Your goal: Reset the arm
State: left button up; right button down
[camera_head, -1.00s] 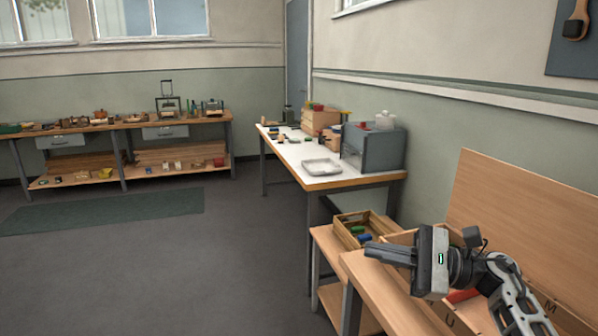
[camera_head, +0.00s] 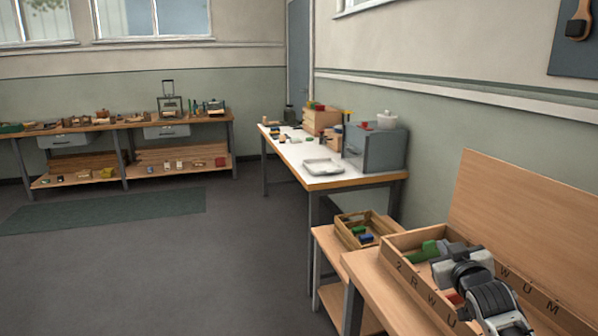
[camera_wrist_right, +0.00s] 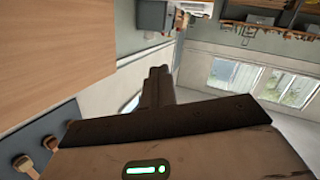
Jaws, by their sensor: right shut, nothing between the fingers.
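My right gripper (camera_head: 462,264) is at the lower right of the head view, above or in front of a lettered wooden box. Its body faces away from the head camera and mostly hides its fingers there. In the right wrist view the two fingers of the right gripper (camera_wrist_right: 157,82) are together with nothing between them. My left gripper is not in view.
The open wooden box (camera_head: 400,268) on the near bench holds a green item (camera_head: 428,251). A smaller wooden tray (camera_head: 350,236) with green and blue items stands beyond it. A white-topped table (camera_head: 300,155) carries a grey tray (camera_head: 323,167) and grey cabinet (camera_head: 374,150). The floor at left is open.

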jog(key=s+a+f+g+y, duration=0.2)
jog(key=s+a+f, duration=0.5)
jog(key=f, duration=0.4)
jog(key=s+a+f+g, duration=0.1)
jog(key=s+a+f, duration=0.2)
jog(key=s, duration=0.6)
jog(key=s+a+f+g+y, duration=0.1)
jog(key=s+a+f, duration=0.3)
jog(key=s, duration=0.6)
jog(key=s+a+f+g+y, duration=0.1)
jog(key=s+f, duration=0.4)
jog(key=s, duration=0.5)
jog(key=shift+s+a+g, duration=0.15)
jog(key=shift+a+g, duration=0.45)
jog(key=shift+a, duration=0.6)
